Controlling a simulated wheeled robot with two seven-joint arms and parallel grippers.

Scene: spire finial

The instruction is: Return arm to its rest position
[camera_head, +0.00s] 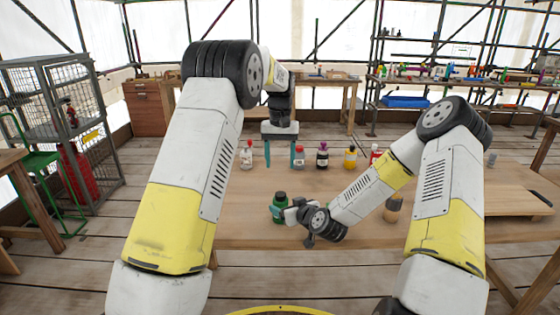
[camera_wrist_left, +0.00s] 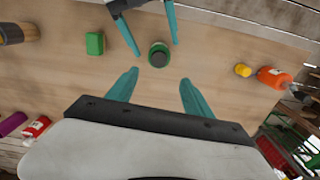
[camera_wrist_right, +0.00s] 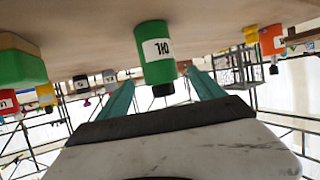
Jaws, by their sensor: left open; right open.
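A green bottle (camera_head: 279,208) with a dark cap stands upright on the wooden table. In the right wrist view, which is upside down, its white label reads OIL (camera_wrist_right: 158,50). My right gripper (camera_head: 292,213) is low beside it, open; its teal fingers reach to either side of the bottle in the left wrist view (camera_wrist_left: 156,48). I cannot tell whether they touch it. My left gripper (camera_head: 281,155) is higher, pointing down over the table, open and empty. In the left wrist view the bottle (camera_wrist_left: 158,54) lies beyond its fingertips.
A green block (camera_wrist_left: 95,43) sits near the bottle. Several bottles, including a yellow one (camera_head: 350,158) and a purple one (camera_head: 322,155), stand along the table's far side. A brown cylinder (camera_head: 393,211) is by my right arm. A board (camera_head: 515,200) lies at right.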

